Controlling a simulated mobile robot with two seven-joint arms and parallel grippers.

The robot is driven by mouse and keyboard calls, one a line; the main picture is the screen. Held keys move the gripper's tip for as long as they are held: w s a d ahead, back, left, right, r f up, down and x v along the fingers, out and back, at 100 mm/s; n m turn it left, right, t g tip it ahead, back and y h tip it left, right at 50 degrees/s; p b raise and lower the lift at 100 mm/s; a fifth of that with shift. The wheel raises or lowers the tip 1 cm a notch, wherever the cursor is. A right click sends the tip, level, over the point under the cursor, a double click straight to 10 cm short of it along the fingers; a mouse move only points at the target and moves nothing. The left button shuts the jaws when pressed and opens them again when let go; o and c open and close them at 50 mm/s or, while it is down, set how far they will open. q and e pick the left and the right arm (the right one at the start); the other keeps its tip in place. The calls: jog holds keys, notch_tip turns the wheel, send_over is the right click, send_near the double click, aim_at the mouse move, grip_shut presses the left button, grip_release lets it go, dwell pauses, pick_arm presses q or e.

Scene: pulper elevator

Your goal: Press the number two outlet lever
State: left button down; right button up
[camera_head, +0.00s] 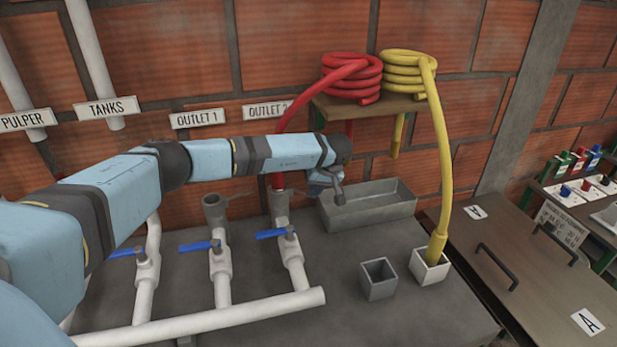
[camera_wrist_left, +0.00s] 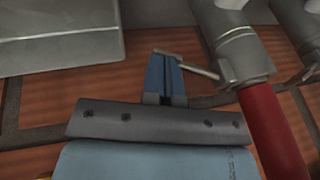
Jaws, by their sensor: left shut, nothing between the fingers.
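The number two outlet lever (camera_head: 271,234) is a blue handle on a white valve below the "OUTLET 2" sign (camera_head: 267,109). It points left across its pipe. A red hose (camera_head: 276,181) runs down to the grey fitting (camera_head: 279,205) above that valve. My left gripper (camera_head: 338,196) is shut and empty, pointing down right of the fitting and above and right of the lever, apart from it. In the left wrist view, the gripper (camera_wrist_left: 180,66) shows beside the grey fitting (camera_wrist_left: 232,45) and red hose (camera_wrist_left: 272,130). The lever is not clear there. My right gripper is not in view.
Other blue levers (camera_head: 200,246) sit on the neighbouring pipes to the left. A grey trough (camera_head: 372,208) stands just right of the gripper. Coiled red and yellow hoses (camera_head: 408,75) rest on a shelf. A small grey box (camera_head: 378,279) stands on the bench. My left arm crosses above the pipes.

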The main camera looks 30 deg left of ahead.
pick_arm(q)
jog(key=shift+f, duration=0.35)
jog(key=shift+r, duration=0.15)
jog(key=shift+r+p, duration=0.55)
jog(key=shift+r, duration=0.2)
jog(key=d+r+b, duration=0.2)
jog(key=d, duration=1.1)
jog(key=shift+r, duration=0.35)
jog(key=shift+d+f, duration=0.1)
